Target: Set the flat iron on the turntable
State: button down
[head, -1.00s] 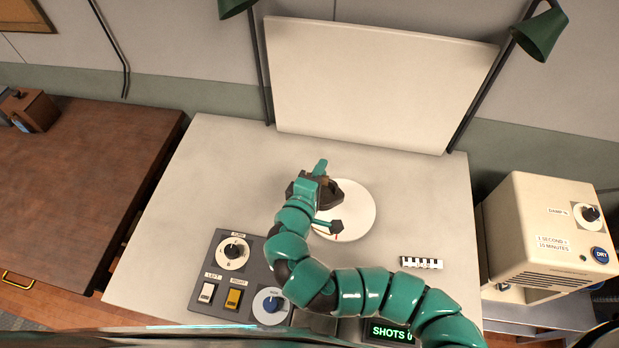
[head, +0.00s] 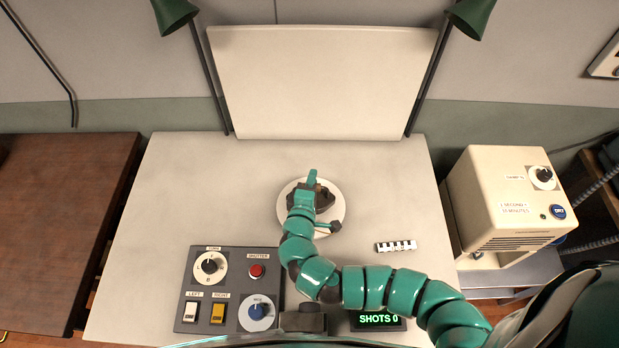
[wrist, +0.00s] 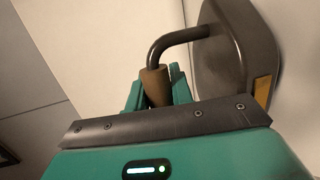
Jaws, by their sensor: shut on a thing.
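The flat iron (head: 325,201) is dark grey, with a bent metal handle and a brown grip. My gripper (head: 312,181) is shut on that grip. In the wrist view the iron (wrist: 222,62) hangs beyond the fingers (wrist: 157,85), its broad body at the upper right. The turntable (head: 339,209) is a round white disc on the pale table. The iron and gripper are over its back half in the head view. I cannot tell whether the iron touches the disc. My arm hides the disc's left front part.
A control panel (head: 232,290) with knobs and switches lies at the front left. A black-and-white scale strip (head: 396,246) lies right of the turntable. A white backdrop board (head: 320,80) stands behind, between two green lamps (head: 175,14) (head: 470,18). The table's left side is clear.

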jog(key=shift+f, duration=0.7)
jog(key=shift+f, duration=0.1)
jog(key=c, duration=1.2)
grip_release()
jog(key=shift+f, duration=0.1)
jog(key=shift+c, duration=0.2)
jog(key=b+v, duration=0.1)
jog(key=v, duration=0.8)
jog(key=shift+p+v, duration=0.85)
jog(key=shift+v, duration=0.7)
jog(key=shift+w, duration=0.1)
